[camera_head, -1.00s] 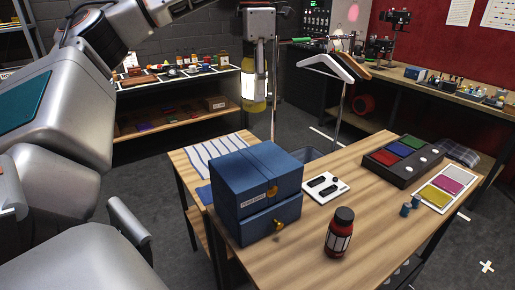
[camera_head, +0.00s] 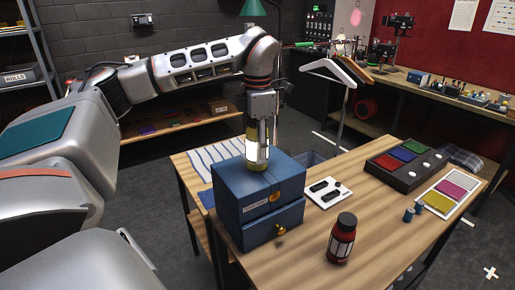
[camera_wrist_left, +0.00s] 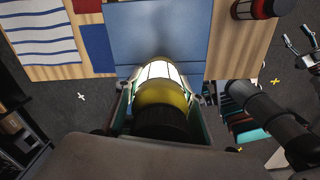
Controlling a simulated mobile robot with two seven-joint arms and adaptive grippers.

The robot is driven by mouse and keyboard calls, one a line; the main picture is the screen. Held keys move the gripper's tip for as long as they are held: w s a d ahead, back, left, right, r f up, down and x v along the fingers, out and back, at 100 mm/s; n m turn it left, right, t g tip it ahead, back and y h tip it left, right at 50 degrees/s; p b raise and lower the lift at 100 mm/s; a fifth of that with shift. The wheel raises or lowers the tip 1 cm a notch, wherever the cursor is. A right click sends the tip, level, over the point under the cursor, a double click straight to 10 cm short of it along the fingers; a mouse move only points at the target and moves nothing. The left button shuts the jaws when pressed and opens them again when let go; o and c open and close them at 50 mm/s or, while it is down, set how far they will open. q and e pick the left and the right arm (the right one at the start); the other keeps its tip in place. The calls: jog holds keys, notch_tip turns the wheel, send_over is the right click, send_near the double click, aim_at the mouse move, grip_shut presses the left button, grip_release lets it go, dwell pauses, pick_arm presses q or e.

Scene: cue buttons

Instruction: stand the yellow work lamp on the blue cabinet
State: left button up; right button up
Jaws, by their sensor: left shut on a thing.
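The yellow work lamp (camera_head: 257,151) has a white lit band and is upright over the top of the blue cabinet (camera_head: 238,187). Its lower end looks at or just above the cabinet top; I cannot tell if it touches. My left gripper (camera_head: 261,140) is shut on the lamp from above. In the left wrist view the lamp (camera_wrist_left: 160,92) is between the fingers, with the blue cabinet top (camera_wrist_left: 155,30) beyond it. The cabinet has two drawers with brass knobs and stands on the wooden table (camera_head: 375,210).
A red-and-black bottle (camera_head: 342,238) stands in front of the cabinet's right side. A white panel with black switches (camera_head: 327,192) lies to the right. A striped cloth (camera_head: 208,160) lies behind. A dark button box (camera_head: 402,163) is farther right.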

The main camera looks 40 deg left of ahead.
pick_arm(q)
jog(key=shift+f, duration=0.1)
jog(key=o, duration=1.4)
jog(key=shift+r, duration=0.45)
notch_tip(320, 180, up, 11)
jog(key=shift+r, duration=0.15)
